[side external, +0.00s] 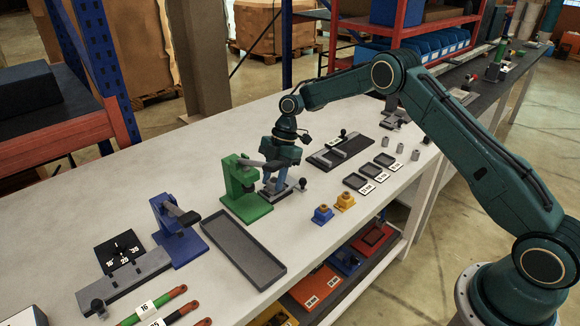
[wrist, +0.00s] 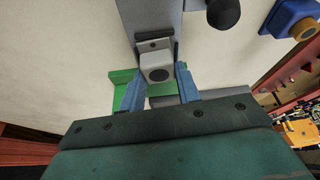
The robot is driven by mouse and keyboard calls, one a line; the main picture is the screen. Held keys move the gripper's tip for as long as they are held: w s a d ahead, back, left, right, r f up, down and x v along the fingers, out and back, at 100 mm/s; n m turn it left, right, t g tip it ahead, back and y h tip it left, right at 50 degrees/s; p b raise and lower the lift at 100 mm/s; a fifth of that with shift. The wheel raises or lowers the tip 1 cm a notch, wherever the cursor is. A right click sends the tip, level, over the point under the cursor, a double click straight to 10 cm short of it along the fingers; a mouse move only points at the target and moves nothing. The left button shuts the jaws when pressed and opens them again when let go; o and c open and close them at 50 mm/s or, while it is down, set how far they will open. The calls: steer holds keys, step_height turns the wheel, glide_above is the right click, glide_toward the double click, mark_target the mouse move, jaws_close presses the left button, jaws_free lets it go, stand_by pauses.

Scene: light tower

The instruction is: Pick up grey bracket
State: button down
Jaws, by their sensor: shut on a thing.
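The grey bracket (wrist: 156,62) is a light grey block with a dark round hole in its face. In the wrist view it sits between the two blue fingers of my gripper (wrist: 159,77), which are shut on it. In the side view my gripper (side external: 270,184) points down, low over a grey clamp fixture (side external: 284,190) beside the green press. The bracket is mostly hidden there by the fingers. In the wrist view the bracket is at the near end of the grey fixture bar (wrist: 153,20); I cannot tell whether they touch.
A green press (side external: 240,180) stands close left of my gripper, with a blue press (side external: 176,230) and grey tray (side external: 242,248) farther left. Small dark trays (side external: 370,172) and several grey pieces (side external: 399,150) lie right.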

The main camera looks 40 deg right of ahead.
mark_target(274, 181)
steer(key=shift+r, duration=0.15)
step_height(274, 181, up, 10)
stand_by(0.6)
